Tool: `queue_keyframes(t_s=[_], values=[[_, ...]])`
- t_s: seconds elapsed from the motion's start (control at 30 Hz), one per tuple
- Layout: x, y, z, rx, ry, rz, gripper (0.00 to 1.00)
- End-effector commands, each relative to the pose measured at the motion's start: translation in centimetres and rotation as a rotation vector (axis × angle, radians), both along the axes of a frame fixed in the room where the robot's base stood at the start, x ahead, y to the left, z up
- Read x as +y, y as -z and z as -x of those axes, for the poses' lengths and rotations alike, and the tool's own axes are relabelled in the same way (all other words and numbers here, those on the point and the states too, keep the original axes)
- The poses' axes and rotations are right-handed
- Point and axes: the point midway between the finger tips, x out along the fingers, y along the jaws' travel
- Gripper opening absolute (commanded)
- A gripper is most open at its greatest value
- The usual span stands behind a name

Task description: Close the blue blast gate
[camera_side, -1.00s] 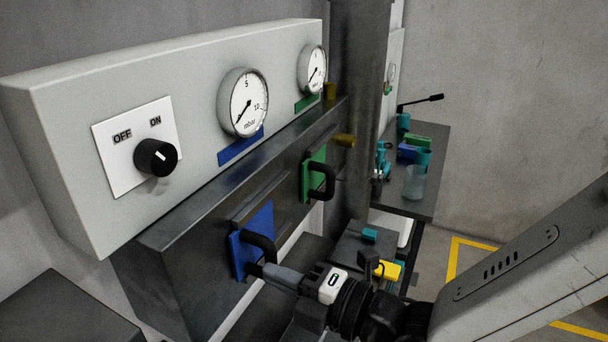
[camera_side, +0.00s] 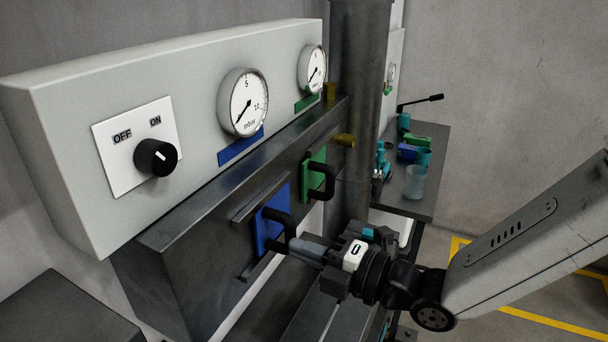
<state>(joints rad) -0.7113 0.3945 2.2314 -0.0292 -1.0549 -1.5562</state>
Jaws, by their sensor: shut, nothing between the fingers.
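The blue blast gate (camera_side: 268,218) is a blue plate in the front of the dark metal duct box, under the blue-labelled gauge. It carries a black bow handle (camera_side: 283,218). A dark slot edge shows left of the plate. My gripper (camera_side: 276,246) comes from the right, with its fingertips at the lower end of the handle; it is shut with nothing between the fingers. I cannot tell whether the fingers touch the handle or the plate.
A green gate (camera_side: 312,180) with a black handle (camera_side: 326,182) sits just right of the blue gate. The grey panel (camera_side: 70,110) with a black knob (camera_side: 155,157) hangs above. A side table (camera_side: 432,178) holds cups and blocks. Open floor lies right.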

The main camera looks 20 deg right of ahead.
Motion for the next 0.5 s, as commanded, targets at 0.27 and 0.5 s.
queue_keyframes(t_s=[0.27, 0.5], values=[[-1.8, 0.0, 2.0, 0.000, 0.000, 0.000, 0.00], [-3.7, 0.0, 4.0, -0.001, 0.000, -0.001, 0.00]])
